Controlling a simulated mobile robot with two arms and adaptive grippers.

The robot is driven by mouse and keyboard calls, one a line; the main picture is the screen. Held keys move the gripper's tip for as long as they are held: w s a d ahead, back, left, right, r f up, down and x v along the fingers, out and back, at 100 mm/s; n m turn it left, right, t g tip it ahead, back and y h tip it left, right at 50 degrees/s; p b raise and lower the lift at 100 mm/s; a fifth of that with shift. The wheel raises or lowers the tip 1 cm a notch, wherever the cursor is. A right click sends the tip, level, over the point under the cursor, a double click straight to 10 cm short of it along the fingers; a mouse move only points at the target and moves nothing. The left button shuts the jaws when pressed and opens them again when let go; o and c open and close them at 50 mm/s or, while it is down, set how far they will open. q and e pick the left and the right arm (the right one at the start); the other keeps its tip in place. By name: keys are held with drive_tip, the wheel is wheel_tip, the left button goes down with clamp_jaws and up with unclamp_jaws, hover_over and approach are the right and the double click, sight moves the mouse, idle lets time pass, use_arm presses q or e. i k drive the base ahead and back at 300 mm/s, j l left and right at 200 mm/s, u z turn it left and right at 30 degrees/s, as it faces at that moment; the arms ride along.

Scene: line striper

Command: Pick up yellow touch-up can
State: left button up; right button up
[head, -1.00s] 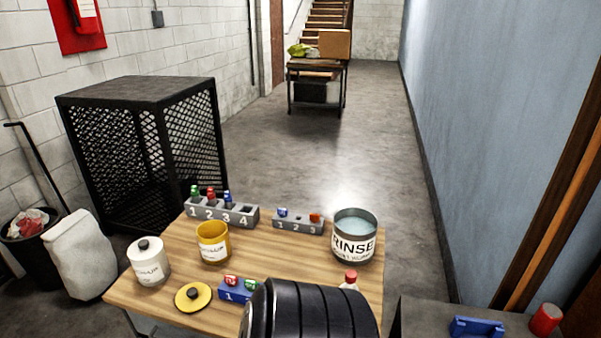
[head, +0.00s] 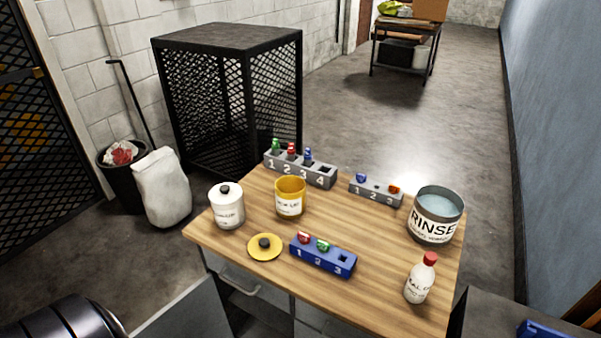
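The yellow can (head: 290,207) stands upright and open on the wooden table (head: 375,255), towards its back left. It has a white label whose lettering is too small to read for certain. A yellow lid with a black knob (head: 259,254) lies on the table in front of it. Neither of my grippers shows in the head view. A dark rounded part at the bottom left edge looks like my own arm.
A white lidded jar (head: 228,211) stands left of the can. A grey numbered rack (head: 315,177) is behind it, a blue rack (head: 318,258) in front. A smaller grey rack (head: 374,192), RINSE bucket (head: 436,216) and red-capped bottle (head: 419,281) are right. Bare wood lies between.

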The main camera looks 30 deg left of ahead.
sight(290, 190)
drive_tip(key=u, duration=1.15)
